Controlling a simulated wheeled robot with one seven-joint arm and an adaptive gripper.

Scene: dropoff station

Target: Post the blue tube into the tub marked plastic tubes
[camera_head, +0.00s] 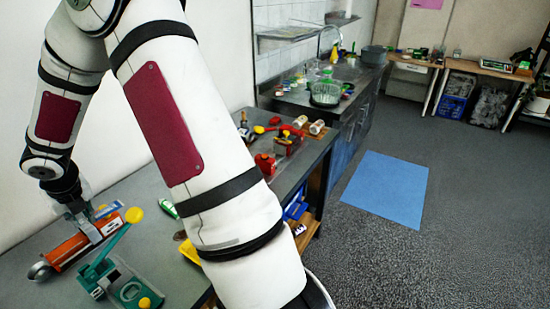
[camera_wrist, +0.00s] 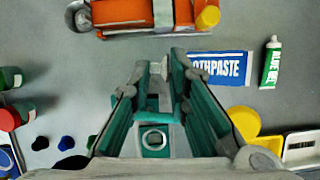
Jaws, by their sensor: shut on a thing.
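The blue tube (camera_wrist: 220,68) has white lettering that reads in part "OTHPASTE". It extends to the right from my gripper (camera_wrist: 163,72), and its left end is hidden behind the fingers. My gripper is shut on it near that end. In the head view the blue tube (camera_head: 108,210) shows small beside my gripper (camera_head: 83,212), close to an orange tool. The gap between tube and bench is hard to judge. I cannot make out a tub marked plastic tubes in either view.
The orange tool (camera_head: 72,250) and a green press (camera_head: 118,282) with yellow knobs crowd the bench here. A white-and-green tube (camera_wrist: 271,62) lies to the right. A sink counter (camera_head: 330,105), blue floor mat (camera_head: 388,190) and blue crate (camera_head: 452,106) are farther off.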

